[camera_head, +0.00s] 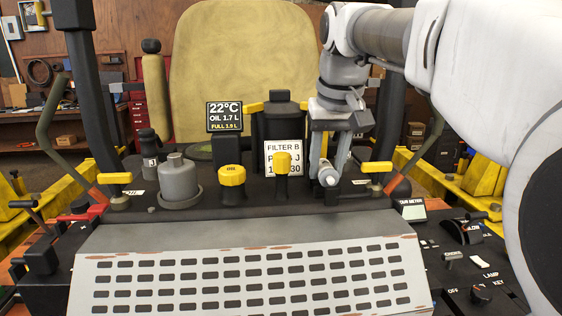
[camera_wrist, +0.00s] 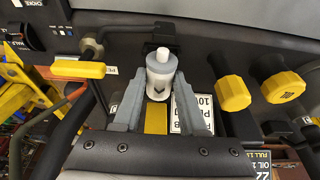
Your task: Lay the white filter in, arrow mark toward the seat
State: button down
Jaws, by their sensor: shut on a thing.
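My gripper (camera_head: 329,165) is shut on the white filter, a small pale cylinder with a narrower white end. The filter (camera_head: 327,177) is low over the black console. In the wrist view, the filter (camera_wrist: 160,73) is between the fingertips of my gripper (camera_wrist: 158,82). A dark arrow mark shows on its side and seems to point toward the bottom of that view. The yellow-tan seat (camera_head: 245,60) stands behind the console in the head view. A black bracket (camera_wrist: 160,33) is close to the filter's narrow end; I cannot tell if they touch.
A white label reading FILTER B (camera_head: 284,147), partly covered by a yellow-topped lever (camera_head: 283,165), stands left of my gripper. A yellow knob (camera_head: 231,175), grey cylinder (camera_head: 178,180) and display (camera_head: 225,116) are further left. A yellow-handled lever (camera_head: 376,167) is close on the right.

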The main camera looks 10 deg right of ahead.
jog(key=shift+f+b, duration=0.5)
jog(key=shift+f, duration=0.3)
jog(key=shift+c, duration=1.9)
grip_release()
jog(key=shift+r, duration=0.1)
notch_tip(320, 180, up, 8)
jog(key=p, duration=0.8)
jog(key=shift+r, duration=0.1)
jog(key=shift+s, duration=0.1)
